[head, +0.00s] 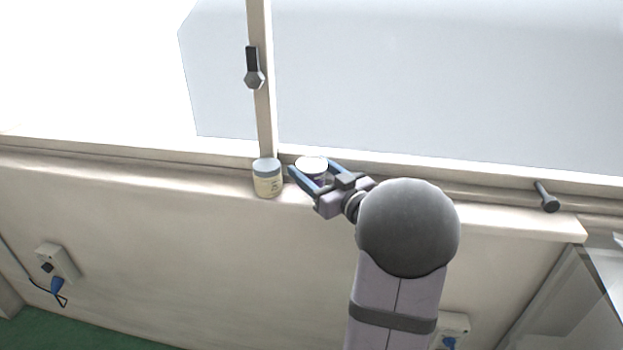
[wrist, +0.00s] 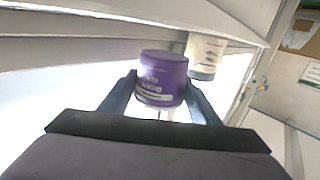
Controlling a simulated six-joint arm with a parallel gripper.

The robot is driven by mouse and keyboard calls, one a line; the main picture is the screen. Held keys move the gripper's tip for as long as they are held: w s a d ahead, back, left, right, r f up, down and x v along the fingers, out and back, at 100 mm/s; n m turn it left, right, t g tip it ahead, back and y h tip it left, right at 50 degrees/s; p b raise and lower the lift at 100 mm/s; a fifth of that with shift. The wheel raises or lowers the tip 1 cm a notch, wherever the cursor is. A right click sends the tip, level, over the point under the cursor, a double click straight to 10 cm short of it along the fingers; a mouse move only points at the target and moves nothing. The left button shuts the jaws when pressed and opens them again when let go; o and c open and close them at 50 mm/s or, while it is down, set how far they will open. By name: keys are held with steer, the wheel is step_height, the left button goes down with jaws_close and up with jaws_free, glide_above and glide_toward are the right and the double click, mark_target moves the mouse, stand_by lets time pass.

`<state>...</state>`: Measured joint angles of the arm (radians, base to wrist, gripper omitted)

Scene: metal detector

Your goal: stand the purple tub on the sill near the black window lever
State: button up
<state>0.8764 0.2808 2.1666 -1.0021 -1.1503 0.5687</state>
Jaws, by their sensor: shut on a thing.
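The purple tub (wrist: 162,78) has a white lid (head: 312,163) on top in the head view. My gripper (head: 311,172) is shut on it, with one finger on each side. The tub is over or on the sill (head: 490,218), just right of the window post; I cannot tell whether its base touches. The wrist view shows the purple side with pale lettering between the fingers. The black window lever (head: 253,68) is on the upright post, above and left of the tub.
A cream jar with a grey-blue lid (head: 267,178) stands on the sill, close left of my gripper; it also shows in the wrist view (wrist: 205,55). A dark window stay (head: 547,198) sticks out at the right. The sill between is mostly clear.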

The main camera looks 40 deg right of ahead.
mark_target(320, 186)
steer(key=shift+f, duration=1.4)
steer(key=shift+f, duration=0.15)
steer(key=o, duration=1.2)
steer(key=shift+c, duration=0.2)
steer(key=shift+r+p, duration=0.25)
steer(key=shift+p, duration=0.05)
steer(key=shift+s+d+f+b, duration=0.1)
steer(key=shift+s+f+b, duration=0.1)
steer(key=shift+s+b, duration=0.15)
steer(key=s+b, duration=0.3)
steer(key=s, duration=0.8)
steer(key=shift+s, duration=0.15)
